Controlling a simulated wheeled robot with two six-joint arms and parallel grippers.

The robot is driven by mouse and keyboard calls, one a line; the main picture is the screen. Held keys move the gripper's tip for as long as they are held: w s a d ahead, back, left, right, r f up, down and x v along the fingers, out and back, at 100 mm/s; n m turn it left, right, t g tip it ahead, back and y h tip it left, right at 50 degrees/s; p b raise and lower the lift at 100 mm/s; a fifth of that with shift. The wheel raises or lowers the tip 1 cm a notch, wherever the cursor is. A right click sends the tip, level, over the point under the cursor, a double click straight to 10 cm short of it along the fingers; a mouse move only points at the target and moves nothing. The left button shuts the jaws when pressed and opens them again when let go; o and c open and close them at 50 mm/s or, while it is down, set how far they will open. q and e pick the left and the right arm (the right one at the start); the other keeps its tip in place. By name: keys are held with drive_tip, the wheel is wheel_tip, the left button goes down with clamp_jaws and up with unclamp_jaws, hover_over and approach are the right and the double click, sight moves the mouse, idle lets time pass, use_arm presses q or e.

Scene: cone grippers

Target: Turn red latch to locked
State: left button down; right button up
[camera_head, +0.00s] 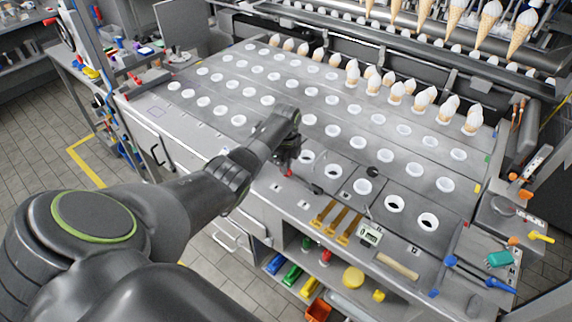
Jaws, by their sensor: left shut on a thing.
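My left arm reaches in from the left, and my left gripper (288,166) points down at the front part of the grey worktop. It is shut on a small red piece (289,174), which looks like the red latch. The gripper hides most of it, so I cannot tell which way the latch points. Another small dark and red piece (317,189) lies just to the right of the gripper, near the worktop's front edge. My right gripper is not in view.
The grey worktop (335,112) has rows of white-rimmed holes, with several ice-cream cones at the back. Coloured items fill a shelf below.

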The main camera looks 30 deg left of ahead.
use_arm(q)
drive_tip(key=n+p, duration=0.1)
drive_tip(key=n, duration=0.4)
drive_tip(key=shift+r+p, duration=0.15)
drive_tip(key=shift+p, duration=0.15)
drive_tip(key=n+p, duration=0.1)
drive_tip(key=n, duration=0.3)
drive_tip(key=shift+n, duration=0.3)
drive_tip(key=n, duration=0.3)
drive_tip(key=shift+n, duration=2.2)
drive_tip(key=c, duration=1.5)
unclamp_jaws()
